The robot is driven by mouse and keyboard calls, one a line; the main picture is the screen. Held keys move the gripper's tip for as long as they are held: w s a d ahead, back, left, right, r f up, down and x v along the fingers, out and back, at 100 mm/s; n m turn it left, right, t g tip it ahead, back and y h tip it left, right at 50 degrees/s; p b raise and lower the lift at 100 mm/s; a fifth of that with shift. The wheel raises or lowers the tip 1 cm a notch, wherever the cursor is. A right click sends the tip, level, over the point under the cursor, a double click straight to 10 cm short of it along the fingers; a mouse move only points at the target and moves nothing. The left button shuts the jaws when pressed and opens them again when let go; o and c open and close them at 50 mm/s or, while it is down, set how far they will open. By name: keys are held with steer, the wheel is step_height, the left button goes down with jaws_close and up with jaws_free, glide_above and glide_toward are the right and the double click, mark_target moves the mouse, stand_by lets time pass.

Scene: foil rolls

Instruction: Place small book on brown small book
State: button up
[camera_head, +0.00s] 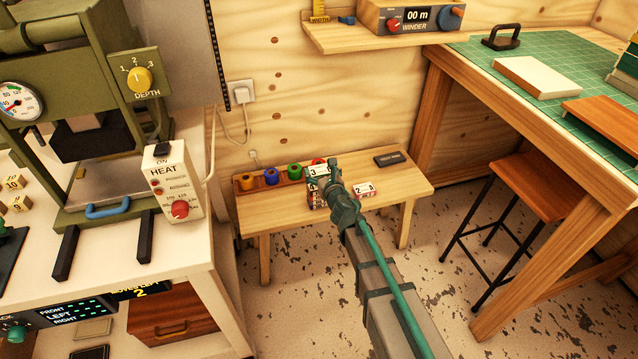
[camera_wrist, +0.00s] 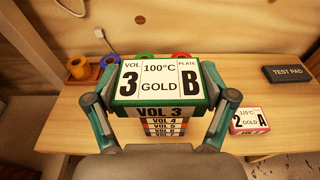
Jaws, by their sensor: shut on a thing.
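My gripper (camera_wrist: 160,102) is shut on a green block-like book (camera_wrist: 158,84), its fingers on the left and right sides. Its white top reads VOL 3, 100°C, GOLD, PLATE B. Directly below it, a stack with spines marked VOL 4 and further volumes (camera_wrist: 165,126) shows; I cannot tell whether they touch. In the head view, my gripper (camera_head: 332,180) is at the low wooden bench, partly hiding the labelled stack (camera_head: 315,196). A brown flat book-like slab (camera_head: 604,112) lies on the green cutting mat at the right. No other brown small book is clearly identifiable.
A small pink-red box marked 2 A (camera_wrist: 249,120) is right of the stack. A dark test pad (camera_wrist: 291,74) lies farther right on the bench (camera_head: 420,184). Coloured foil rolls (camera_head: 271,176) stand at the back. A white slab (camera_head: 535,77) lies on the mat.

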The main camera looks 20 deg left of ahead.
mark_target(319, 174)
steer(key=w+f, duration=0.1)
steer(key=w+a+f+b, duration=0.1)
steer(key=f, duration=0.2)
steer(key=shift+w+a+f+b, duration=0.1)
steer(key=shift+w+a+b, duration=0.2)
steer(key=shift+w+a, duration=0.1)
steer(key=shift+w+f+b, duration=0.15)
steer(key=shift+f+b, duration=1.05)
steer(key=shift+f, duration=0.55)
steer(key=shift+f, duration=0.2)
steer(key=o, duration=1)
steer(key=shift+o, duration=0.2)
steer(key=shift+r, duration=0.15)
